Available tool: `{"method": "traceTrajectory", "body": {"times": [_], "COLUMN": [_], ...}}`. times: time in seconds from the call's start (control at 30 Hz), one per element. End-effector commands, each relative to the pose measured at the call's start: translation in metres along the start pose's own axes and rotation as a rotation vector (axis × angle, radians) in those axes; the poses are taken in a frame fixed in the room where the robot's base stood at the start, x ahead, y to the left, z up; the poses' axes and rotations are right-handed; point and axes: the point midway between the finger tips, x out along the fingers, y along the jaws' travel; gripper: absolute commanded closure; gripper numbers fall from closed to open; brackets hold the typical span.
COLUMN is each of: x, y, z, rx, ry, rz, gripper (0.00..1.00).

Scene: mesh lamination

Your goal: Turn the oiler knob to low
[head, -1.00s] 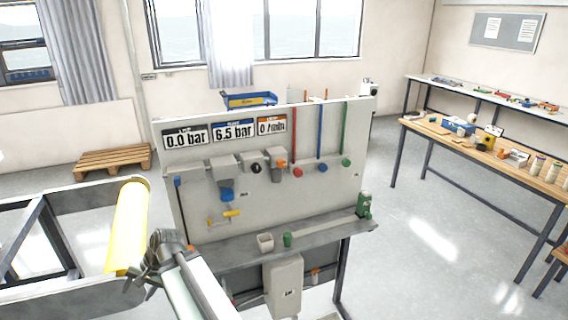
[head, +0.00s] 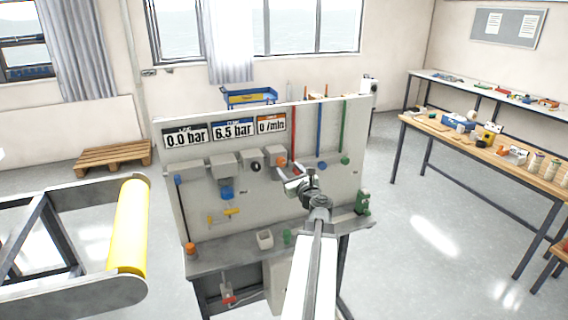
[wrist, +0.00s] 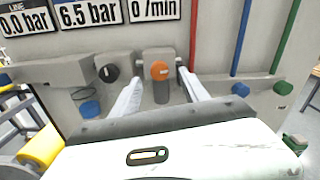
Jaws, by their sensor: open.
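The oiler knob appears to be the orange knob (head: 281,160) on the upright grey panel (head: 262,205), below the "0 /min" display (head: 271,123). In the wrist view the orange knob (wrist: 160,70) faces me with a small pale mark on it, above a dark grey cylinder (wrist: 161,92). My gripper (head: 289,177) is in front of the panel, just below and right of the knob in the head view. In the wrist view my gripper (wrist: 160,78) is open and empty, its two pale fingers on either side of the knob. I cannot tell the remaining gap in depth.
A black knob (wrist: 108,72) sits left of the orange one. Blue (wrist: 240,89) and green (wrist: 283,87) knobs with coloured pipes are to the right. A yellow roller (head: 130,225) stands at left.

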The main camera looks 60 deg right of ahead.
Motion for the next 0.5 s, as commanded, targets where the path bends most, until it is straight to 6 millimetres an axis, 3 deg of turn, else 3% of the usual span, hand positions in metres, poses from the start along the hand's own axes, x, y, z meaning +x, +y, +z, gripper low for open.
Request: {"method": "traceTrajectory", "body": {"times": [0.3, 0.5], "x": [0.058, 0.061], "y": [0.000, 0.000], "z": [0.000, 0.000], "rx": [-0.002, -0.002], "ry": [0.000, 0.000], "rz": [0.003, 0.001], "gripper": [0.47, 0.47]}}
